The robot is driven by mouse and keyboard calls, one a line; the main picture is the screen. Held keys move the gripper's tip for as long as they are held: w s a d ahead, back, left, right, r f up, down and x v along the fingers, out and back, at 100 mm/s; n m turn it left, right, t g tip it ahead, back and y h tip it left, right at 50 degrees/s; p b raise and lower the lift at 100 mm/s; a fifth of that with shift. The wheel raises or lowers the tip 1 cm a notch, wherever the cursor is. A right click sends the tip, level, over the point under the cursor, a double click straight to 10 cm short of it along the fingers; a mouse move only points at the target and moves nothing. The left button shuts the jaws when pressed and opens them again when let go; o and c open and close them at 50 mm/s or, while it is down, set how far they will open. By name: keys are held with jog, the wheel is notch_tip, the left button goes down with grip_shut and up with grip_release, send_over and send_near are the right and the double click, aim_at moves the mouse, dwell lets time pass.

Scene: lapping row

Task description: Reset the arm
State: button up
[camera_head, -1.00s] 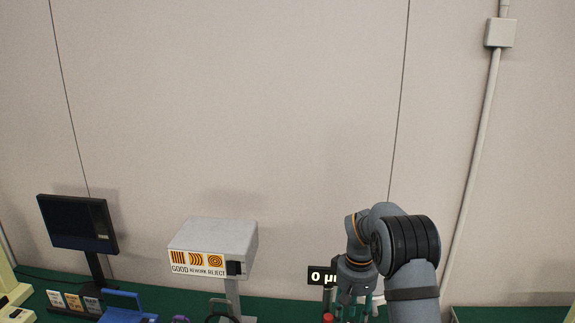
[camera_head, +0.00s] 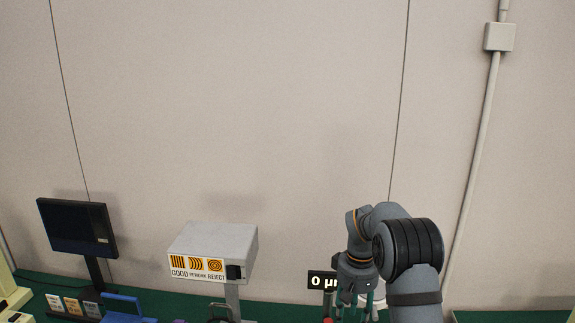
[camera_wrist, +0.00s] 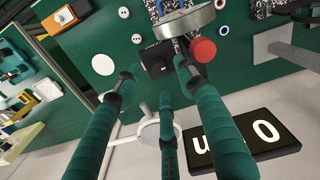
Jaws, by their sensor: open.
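My gripper (camera_head: 350,303) is at the lower right of the head view, with its fingers pointing down and partly cut off by the lower edge. In the wrist view my gripper (camera_wrist: 158,82) shows green fingers spread apart, open, with nothing held between them. Past the fingertips are a round grey metal part (camera_wrist: 178,27) and a red knob (camera_wrist: 203,50). My arm bends down beside the black display (camera_head: 321,281), partly covering its reading.
A dark monitor (camera_head: 77,227) stands at the left. A grey box (camera_head: 212,245) labelled GOOD, REWORK, REJECT stands on a post near the middle. Small cards (camera_head: 73,305) and a blue item (camera_head: 123,308) are at lower left. The wall above is clear; a conduit runs at right.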

notch_tip(320, 180, down, 2)
jog(key=shift+s+f, duration=0.15)
jog(key=shift+f+m, duration=0.3)
jog(key=shift+f, duration=0.05)
jog(key=shift+w+m, duration=0.2)
jog(key=shift+m, duration=0.5)
jog(key=m, duration=0.4)
jog(key=shift+s+r, duration=0.1)
jog(key=m, duration=0.4)
jog(key=m+p, duration=0.1)
jog(key=m, duration=0.3)
jog(key=shift+r+m+p, duration=0.1)
jog(key=shift+m+p, duration=0.2)
jog(key=shift+m, duration=0.1)
jog(key=shift+m+p, duration=0.55)
jog(key=shift+m, duration=1.05)
